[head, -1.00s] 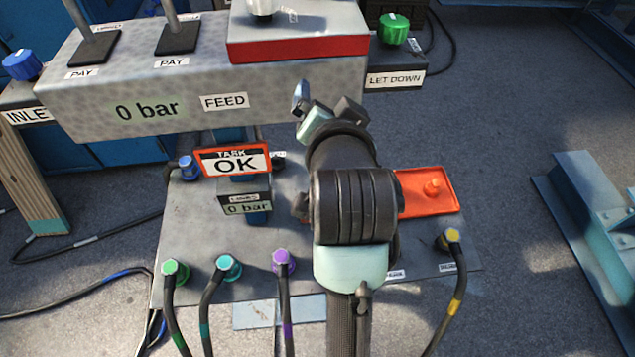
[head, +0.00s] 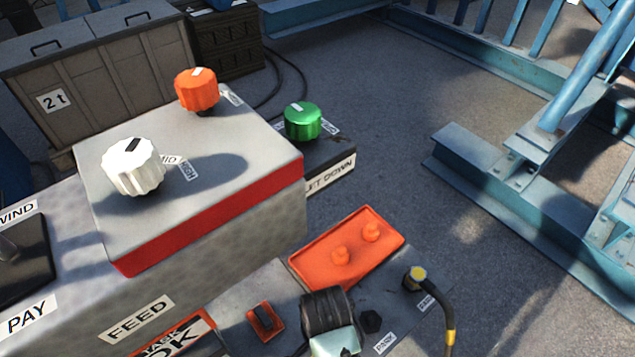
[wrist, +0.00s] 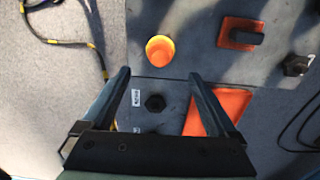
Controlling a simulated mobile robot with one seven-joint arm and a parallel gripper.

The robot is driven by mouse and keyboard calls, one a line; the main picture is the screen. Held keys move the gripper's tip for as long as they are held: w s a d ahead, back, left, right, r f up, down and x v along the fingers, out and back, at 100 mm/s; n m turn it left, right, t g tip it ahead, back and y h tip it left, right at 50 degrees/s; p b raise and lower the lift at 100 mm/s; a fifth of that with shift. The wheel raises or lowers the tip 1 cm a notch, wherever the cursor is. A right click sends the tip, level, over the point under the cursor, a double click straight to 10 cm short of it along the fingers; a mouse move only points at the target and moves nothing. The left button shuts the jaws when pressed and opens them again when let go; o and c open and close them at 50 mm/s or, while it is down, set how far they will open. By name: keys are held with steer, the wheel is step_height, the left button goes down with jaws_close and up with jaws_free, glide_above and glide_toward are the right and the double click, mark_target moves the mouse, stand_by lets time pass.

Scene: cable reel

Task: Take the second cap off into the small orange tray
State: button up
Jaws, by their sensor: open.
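The small orange tray (head: 310,262) lies on the grey panel in the head view. Part of the tray (wrist: 232,105) shows in the wrist view, behind the right finger. My gripper (wrist: 159,75) is open and empty over the panel. A black hex fitting (wrist: 155,103) shows between its fingers. A round orange piece with a yellow rim (wrist: 160,51) lies just beyond the fingertips. The fingers are hidden in the head view, where only my arm shows.
An orange-based black switch (head: 265,320) is left of my arm. The grey box with white knob (head: 133,168) and orange knob (head: 196,90) rises at the left.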

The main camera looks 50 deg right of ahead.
steer(key=f, duration=0.4)
steer(key=f+b, duration=0.1)
steer(key=f, duration=0.4)
steer(key=shift+d+f, duration=0.2)
steer(key=shift+f, duration=0.1)
jaws_close()
